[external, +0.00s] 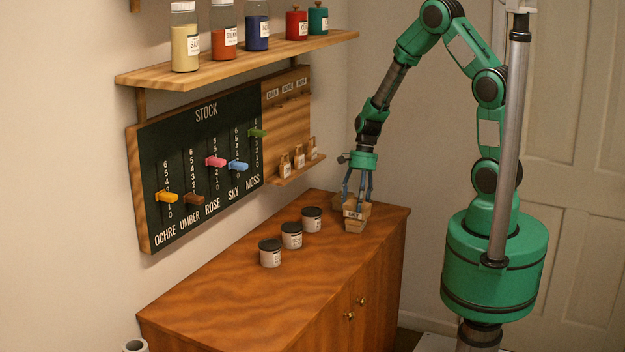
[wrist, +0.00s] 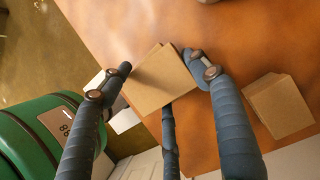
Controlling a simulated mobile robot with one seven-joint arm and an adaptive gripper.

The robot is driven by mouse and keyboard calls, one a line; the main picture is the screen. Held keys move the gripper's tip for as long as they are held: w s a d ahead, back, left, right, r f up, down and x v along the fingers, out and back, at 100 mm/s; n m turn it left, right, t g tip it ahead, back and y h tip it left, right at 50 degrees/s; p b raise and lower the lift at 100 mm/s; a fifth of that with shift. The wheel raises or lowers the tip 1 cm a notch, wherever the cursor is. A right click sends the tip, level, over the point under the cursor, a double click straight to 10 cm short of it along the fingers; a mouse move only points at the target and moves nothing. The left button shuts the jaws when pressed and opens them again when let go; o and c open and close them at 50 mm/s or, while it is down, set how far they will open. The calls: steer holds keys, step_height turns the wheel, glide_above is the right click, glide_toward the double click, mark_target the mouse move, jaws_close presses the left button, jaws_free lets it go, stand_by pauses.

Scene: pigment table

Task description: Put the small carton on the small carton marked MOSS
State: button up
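A small tan carton (wrist: 162,82) lies between the fingers of my gripper (wrist: 158,66) in the wrist view, with fingertips against its sides; my gripper appears shut on it. In the external view my gripper (external: 357,196) points down at the far end of the cabinet, over a close group of small cartons. A light label with dark, hardly legible letters shows there. Another carton (external: 355,226) shows low at the front of the group. A second tan carton (wrist: 279,106) stands apart to the right in the wrist view. I cannot read MOSS on any carton.
Three dark-lidded jars (external: 291,236) stand in a row on the cabinet top (external: 225,290). A shelf (external: 240,60) with jars is above. The front of the top is clear.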

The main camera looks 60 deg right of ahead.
steer(key=o, duration=0.4)
steer(key=shift+r, duration=0.1)
steer(key=p+v, duration=0.2)
steer(key=v, duration=1)
steer(key=shift+p, duration=0.3)
